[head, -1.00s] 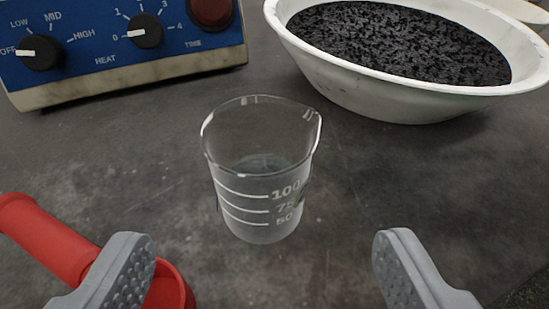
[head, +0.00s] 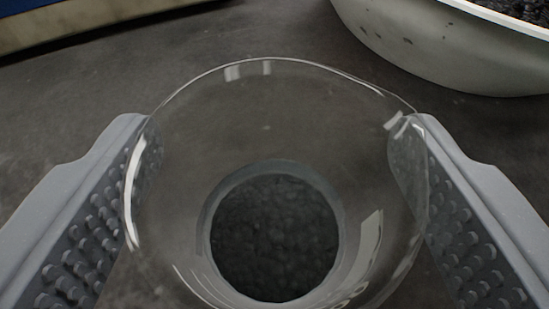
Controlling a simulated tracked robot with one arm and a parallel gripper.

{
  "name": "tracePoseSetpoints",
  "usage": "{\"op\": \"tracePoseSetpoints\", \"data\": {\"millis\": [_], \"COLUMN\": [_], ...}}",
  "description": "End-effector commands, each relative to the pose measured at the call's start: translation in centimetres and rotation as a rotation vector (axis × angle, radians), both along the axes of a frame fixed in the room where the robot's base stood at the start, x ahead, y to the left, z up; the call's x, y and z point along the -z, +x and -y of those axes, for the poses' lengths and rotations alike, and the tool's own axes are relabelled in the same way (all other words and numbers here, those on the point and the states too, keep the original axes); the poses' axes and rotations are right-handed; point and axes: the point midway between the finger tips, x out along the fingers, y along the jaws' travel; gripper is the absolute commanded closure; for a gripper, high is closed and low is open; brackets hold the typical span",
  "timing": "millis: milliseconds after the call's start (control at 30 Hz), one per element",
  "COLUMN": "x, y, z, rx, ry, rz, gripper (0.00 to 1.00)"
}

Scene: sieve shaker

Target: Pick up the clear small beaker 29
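The clear small beaker (head: 270,130) stands upright on the dark bench, seen from above through its open rim. Part of its white markings shows at the lower right of its wall. My gripper (head: 275,185) is around the beaker, with one grey studded finger on its left and one on its right. The fingers are spread wide. The rim overlaps both finger edges in the picture. I cannot tell whether the pads touch the glass.
A white bowl (head: 440,50) of black granules stands at the upper right, close behind the right finger. The base of a blue device (head: 90,22) runs along the upper left. Bare dark bench lies between them.

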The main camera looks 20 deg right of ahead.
Motion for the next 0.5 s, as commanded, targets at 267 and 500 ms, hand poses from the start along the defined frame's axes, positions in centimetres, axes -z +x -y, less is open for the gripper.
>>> {"op": "tracePoseSetpoints", "data": {"millis": [267, 500], "x": [-0.09, -0.1], "y": [-0.02, -0.02], "z": [-0.03, -0.02], "rx": [0.0, 0.0], "ry": [0.0, 0.001], "rz": [0.0, 0.0], "gripper": [0.77, 0.8]}}
